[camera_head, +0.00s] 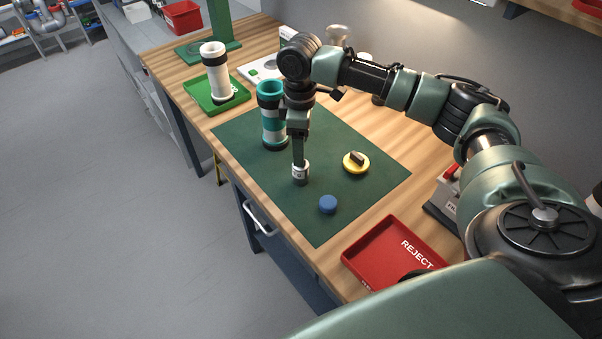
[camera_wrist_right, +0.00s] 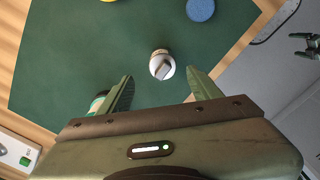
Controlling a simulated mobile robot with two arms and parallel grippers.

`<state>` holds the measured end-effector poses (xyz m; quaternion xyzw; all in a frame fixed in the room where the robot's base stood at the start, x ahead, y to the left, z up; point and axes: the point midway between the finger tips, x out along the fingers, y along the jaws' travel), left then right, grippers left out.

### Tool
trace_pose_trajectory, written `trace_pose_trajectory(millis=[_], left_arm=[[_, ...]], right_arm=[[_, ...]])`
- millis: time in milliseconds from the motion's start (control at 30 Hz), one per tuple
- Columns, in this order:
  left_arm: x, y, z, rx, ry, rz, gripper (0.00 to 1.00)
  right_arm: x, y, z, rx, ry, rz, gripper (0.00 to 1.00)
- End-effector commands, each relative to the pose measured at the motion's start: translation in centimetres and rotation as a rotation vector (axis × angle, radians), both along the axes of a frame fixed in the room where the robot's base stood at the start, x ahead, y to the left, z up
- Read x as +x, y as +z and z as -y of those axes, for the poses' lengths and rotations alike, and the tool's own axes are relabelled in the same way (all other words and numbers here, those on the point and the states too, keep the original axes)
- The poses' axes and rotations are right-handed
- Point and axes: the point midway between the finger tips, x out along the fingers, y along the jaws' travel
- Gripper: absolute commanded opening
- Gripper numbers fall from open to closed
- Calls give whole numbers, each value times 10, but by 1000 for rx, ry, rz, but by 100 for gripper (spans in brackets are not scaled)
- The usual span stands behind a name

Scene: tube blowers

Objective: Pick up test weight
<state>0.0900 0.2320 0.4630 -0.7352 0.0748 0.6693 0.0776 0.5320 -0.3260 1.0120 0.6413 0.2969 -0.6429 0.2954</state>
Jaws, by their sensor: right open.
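The test weight (camera_head: 300,174) is a small grey-white cylinder with a label, upright on the green mat (camera_head: 245,150). My right gripper (camera_head: 299,158) points straight down over it, fingertips at about the height of its top. In the right wrist view, the weight (camera_wrist_right: 161,66) shows its knob between the tips of my open right gripper (camera_wrist_right: 161,76), with a gap on each side. Whether a finger touches it cannot be told. A dark green claw-like part, probably my left gripper (camera_wrist_right: 308,46), shows small at that view's right edge.
A teal-and-white tube (camera_head: 271,115) stands close behind the right gripper. A red REJECT tray (camera_head: 358,252) and a green tray (camera_head: 205,103) flank the mat.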

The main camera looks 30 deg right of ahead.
Motion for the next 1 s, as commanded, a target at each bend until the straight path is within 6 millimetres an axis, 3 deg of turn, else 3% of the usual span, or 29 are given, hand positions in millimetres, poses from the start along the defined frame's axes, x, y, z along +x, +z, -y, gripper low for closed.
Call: trace_pose_trajectory(millis=[500, 800, 1000], left_arm=[[-5, 24, -5, 7, 2, -8, 93], [-4, 24, -5, 6, 2, -6, 93], [-3, 24, -3, 3, 2, -4, 93]], right_arm=[[-3, -64, -1, -1, -1, -1, 64], [-3, -71, -1, -1, 0, 1, 64], [-3, -71, -1, -1, 0, 1, 8]])
